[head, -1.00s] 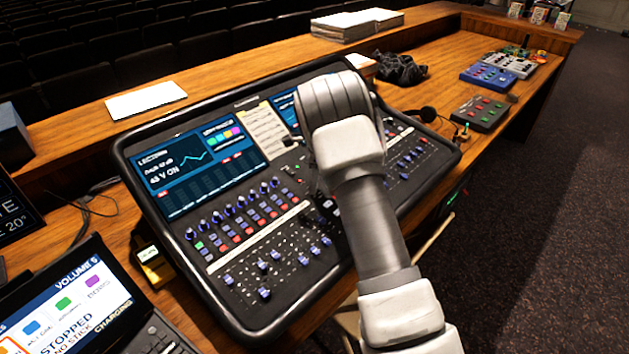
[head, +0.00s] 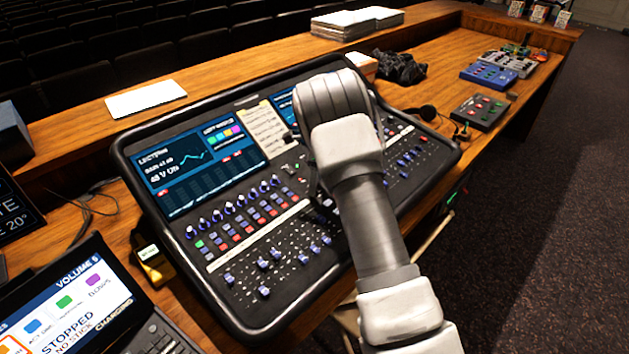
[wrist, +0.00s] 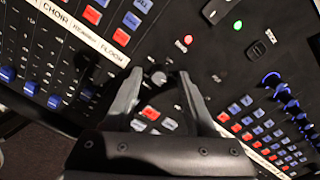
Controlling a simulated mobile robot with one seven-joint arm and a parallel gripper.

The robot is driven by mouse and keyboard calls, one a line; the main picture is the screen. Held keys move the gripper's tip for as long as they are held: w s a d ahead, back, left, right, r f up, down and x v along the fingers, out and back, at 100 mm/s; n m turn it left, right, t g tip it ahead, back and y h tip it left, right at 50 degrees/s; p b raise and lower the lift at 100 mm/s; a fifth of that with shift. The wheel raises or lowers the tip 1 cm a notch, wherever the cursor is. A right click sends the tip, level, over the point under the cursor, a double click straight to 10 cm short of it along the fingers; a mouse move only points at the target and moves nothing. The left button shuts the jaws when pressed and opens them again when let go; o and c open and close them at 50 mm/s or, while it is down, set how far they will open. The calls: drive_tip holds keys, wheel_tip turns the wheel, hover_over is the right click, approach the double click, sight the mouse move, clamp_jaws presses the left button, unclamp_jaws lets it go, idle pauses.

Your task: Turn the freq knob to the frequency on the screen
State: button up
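The mixing desk (head: 262,290) fills the middle of the head view. A small dark round knob with a pale mark (wrist: 158,77) shows between the fingertips, with a gap on each side. I cannot read a label to tell whether it is the freq knob. In the head view my arm hides the gripper and this knob.
Blue knobs (wrist: 285,95) and rows of red and blue buttons lie right of the gripper in the wrist view. A black switch (wrist: 257,50) and green light (wrist: 238,25) are above. A laptop (head: 75,310) and a yellow device (head: 153,263) stand left of the desk.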

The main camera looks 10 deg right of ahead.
wheel_tip(320, 180, up, 17)
drive_tip(key=s+d, duration=0.1)
drive_tip(key=shift+d+r, duration=0.15)
drive_tip(key=shift+d, duration=0.15)
idle(0.5)
drive_tip(key=s+r+n+t, duration=0.2)
drive_tip(key=s+r+n, duration=0.95)
drive_tip(key=s, duration=0.65)
drive_tip(key=s+a+f+n+t, duration=0.1)
drive_tip(key=s+n, duration=0.4)
drive_tip(key=s, duration=0.5)
drive_tip(key=s+a+f+n+t+h, duration=0.1)
drive_tip(key=s+n+t, duration=0.1)
drive_tip(key=s+n, duration=0.4)
drive_tip(key=s, duration=0.4)
